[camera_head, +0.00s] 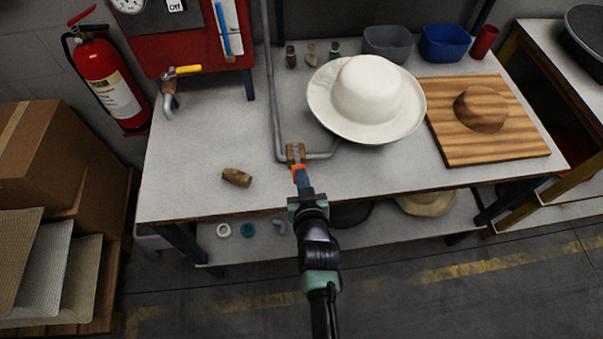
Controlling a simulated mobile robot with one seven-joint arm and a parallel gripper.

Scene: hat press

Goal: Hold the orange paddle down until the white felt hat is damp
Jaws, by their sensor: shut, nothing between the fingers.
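The white felt hat (366,92) sits brim down at the back middle of the workbench, with a thin grey pipe running to its front edge. The orange paddle (300,174) is at the front of a brass valve (295,153) on that pipe, left of the hat's front. My gripper (306,194) is shut with nothing held, its tips right at the paddle's near end. I cannot tell whether it touches or presses the paddle. The gripper hides part of the paddle. No steam shows, and dampness of the felt cannot be told.
A wooden hat block (483,108) on a striped board stands right of the hat. A loose brown plug (237,177) lies left of the valve. A red boiler (200,42) with a yellow-handled tap (182,72) stands at the back left. The bench's front left is mostly clear.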

